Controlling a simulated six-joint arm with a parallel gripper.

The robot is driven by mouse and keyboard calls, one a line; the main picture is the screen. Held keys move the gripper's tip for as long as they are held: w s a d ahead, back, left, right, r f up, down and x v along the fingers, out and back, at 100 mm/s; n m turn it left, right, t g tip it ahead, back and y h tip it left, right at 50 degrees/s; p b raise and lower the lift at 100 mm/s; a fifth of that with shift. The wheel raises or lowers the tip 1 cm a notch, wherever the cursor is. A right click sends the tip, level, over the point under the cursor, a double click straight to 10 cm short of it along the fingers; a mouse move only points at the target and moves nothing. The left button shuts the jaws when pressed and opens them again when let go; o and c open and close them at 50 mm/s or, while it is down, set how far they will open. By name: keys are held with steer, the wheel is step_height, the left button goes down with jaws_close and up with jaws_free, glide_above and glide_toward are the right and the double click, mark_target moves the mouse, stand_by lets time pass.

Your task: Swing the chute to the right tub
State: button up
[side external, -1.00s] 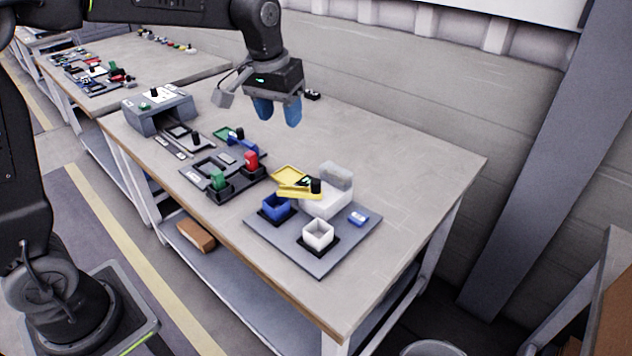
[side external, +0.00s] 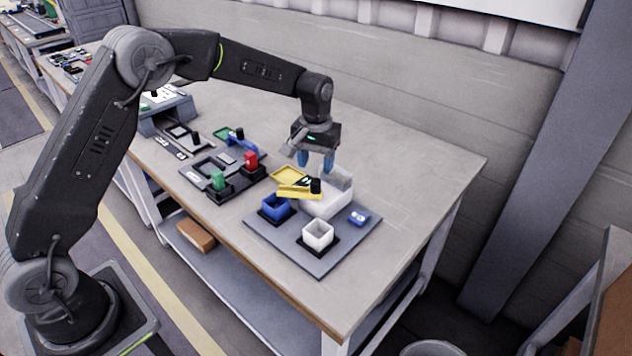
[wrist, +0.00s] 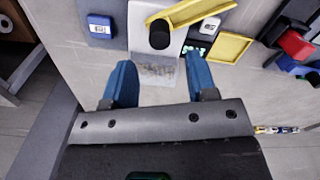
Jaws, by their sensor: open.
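The yellow chute (side external: 294,192) reaches left from a black knob (side external: 315,186) on a white dispenser body (side external: 327,204). Its free end is above the blue tub (side external: 275,207). The white tub (side external: 318,234) stands to the right and nearer the front edge, with no chute over it. My gripper (side external: 316,165) is open and empty, above and behind the knob. In the wrist view the knob (wrist: 159,34) lies beyond the open fingertips (wrist: 158,64), between them, and the chute (wrist: 202,12) extends to the upper right. The tubs are outside that view.
A yellow tray (side external: 289,175) sits left of the dispenser. A clear hopper (side external: 341,177) rises at its back, close to my fingers. A small blue-and-white block (side external: 358,218) lies on the grey board (side external: 290,250). Red and green pieces stand left. The table's right side is clear.

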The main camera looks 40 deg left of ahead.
mark_target(316, 180)
step_height(316, 180, down, 6)
steer(key=shift+f, duration=0.15)
stand_by(0.3)
jaws_close()
stand_by(0.4)
